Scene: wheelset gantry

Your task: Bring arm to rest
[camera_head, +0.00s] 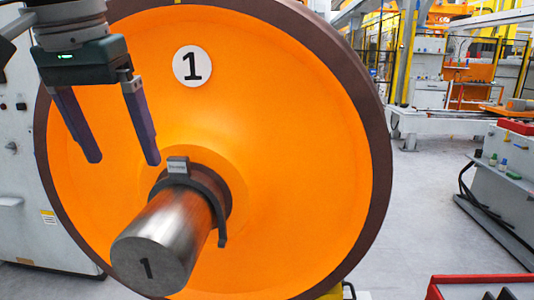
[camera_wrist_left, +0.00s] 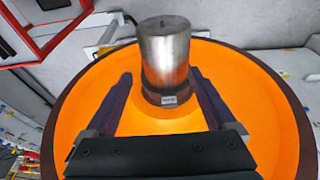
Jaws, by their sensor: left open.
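My left gripper (camera_head: 125,160) comes in from the upper left and hangs above the axle stub, with its two dark fingers spread apart and empty. The steel axle stub (camera_head: 160,245), marked 1, sticks out from the orange wheel (camera_head: 300,130), which carries a white 1 label. A dark ring with a small grey tagged block (camera_head: 178,166) sits around the axle at the wheel hub. In the left wrist view the open fingers (camera_wrist_left: 160,80) appear on either side of the axle stub (camera_wrist_left: 163,55) and the tagged block (camera_wrist_left: 169,99). My right gripper is not in view.
A red-edged container (camera_head: 480,283) stands at the lower right. A grey bench (camera_head: 505,180) with small coloured items is at the right. A white cabinet (camera_head: 25,190) stands behind the wheel at the left. Grey floor (camera_head: 425,200) is clear between wheel and bench.

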